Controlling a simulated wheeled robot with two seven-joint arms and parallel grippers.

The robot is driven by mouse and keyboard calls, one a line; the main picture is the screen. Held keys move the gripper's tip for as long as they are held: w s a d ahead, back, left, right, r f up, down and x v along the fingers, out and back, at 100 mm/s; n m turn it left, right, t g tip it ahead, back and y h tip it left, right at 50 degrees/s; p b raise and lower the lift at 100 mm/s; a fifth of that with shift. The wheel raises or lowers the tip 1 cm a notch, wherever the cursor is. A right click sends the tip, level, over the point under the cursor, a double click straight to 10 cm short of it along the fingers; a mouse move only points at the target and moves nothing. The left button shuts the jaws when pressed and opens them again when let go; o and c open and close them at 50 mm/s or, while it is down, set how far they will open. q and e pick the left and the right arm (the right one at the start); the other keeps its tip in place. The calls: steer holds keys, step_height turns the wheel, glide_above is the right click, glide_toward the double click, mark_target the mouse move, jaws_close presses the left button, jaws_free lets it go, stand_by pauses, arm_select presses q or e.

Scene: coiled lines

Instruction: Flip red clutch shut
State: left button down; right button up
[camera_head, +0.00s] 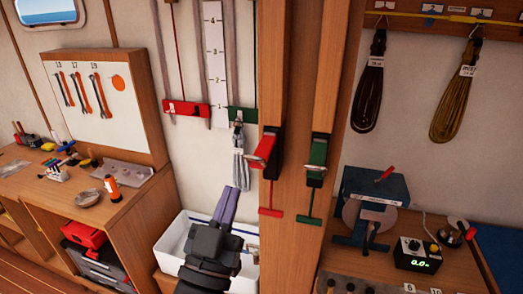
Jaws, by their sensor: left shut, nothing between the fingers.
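The red clutch (263,150) is mounted on the wooden post, with a black body and a red lever. Its lever juts out to the left of the body, tilted away from the post. A green clutch (317,156) sits beside it on the right, its lever lying closer to its body. My left gripper (230,191), with purple fingers, is shut and empty. It is below and left of the red clutch in the picture, apart from it, in front of a white bin. My right gripper is not in view.
The white bin (166,251) stands below my left gripper. A grey coiled line (239,168) hangs left of the post. Red (270,213) and green (307,219) bars hang below the clutches. Workbenches with tools stand left and right. Dark (368,95) and olive (454,100) coils hang at right.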

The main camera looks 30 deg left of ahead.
mark_target(249, 157)
arm_select(q)
steer(key=shift+s, duration=0.1)
steer(key=w+p, duration=0.1)
steer(key=w, duration=0.2)
steer(key=w+a+r+p, duration=0.1)
steer(key=w+p, duration=0.1)
steer(key=w, duration=0.1)
steer(key=w+a+r+p, duration=0.1)
steer(key=w, duration=0.2)
steer(key=shift+a+r, duration=0.1)
steer(key=shift+w+f, duration=0.1)
steer(key=shift+f, duration=0.35)
